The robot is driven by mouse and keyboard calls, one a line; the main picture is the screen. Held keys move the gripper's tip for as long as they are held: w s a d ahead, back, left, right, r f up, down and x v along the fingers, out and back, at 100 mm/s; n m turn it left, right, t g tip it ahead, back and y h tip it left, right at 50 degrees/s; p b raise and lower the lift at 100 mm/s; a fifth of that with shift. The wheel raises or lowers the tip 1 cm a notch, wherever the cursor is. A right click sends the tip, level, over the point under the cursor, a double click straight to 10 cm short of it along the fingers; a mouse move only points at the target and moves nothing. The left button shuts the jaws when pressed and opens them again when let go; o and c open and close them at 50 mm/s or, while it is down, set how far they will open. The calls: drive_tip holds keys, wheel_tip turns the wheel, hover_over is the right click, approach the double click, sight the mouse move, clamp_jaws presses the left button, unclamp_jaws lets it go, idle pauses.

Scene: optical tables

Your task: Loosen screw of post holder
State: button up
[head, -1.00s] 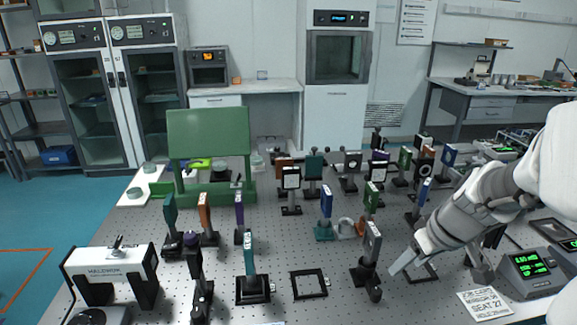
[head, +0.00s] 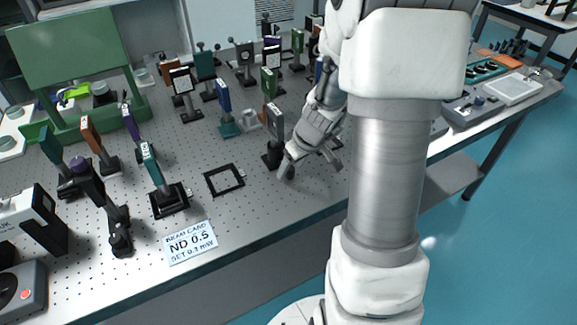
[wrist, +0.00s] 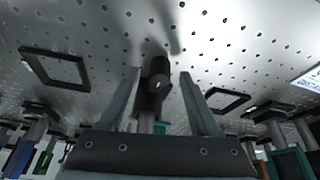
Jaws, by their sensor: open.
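In the wrist view the dark round knob (wrist: 158,72) and holder body appear between the two spread fingers of my gripper (wrist: 160,78). Neither finger visibly clamps it; whether one touches it I cannot tell.
An empty square black frame (head: 224,180) lies left of the holder. Several mounted optics crowd behind, including a blue one (head: 224,105). Bare perforated table (head: 255,205) shows in front.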

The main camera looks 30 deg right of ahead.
drive_tip(key=shift+w+f, duration=0.15)
drive_tip(key=shift+f, duration=0.25)
clamp_jaws()
drive_tip(key=shift+a, duration=0.1)
drive_tip(key=shift+m+h+p, duration=0.3)
drive_tip(key=shift+m+h, duration=0.3)
drive_tip(key=shift+m, duration=0.9)
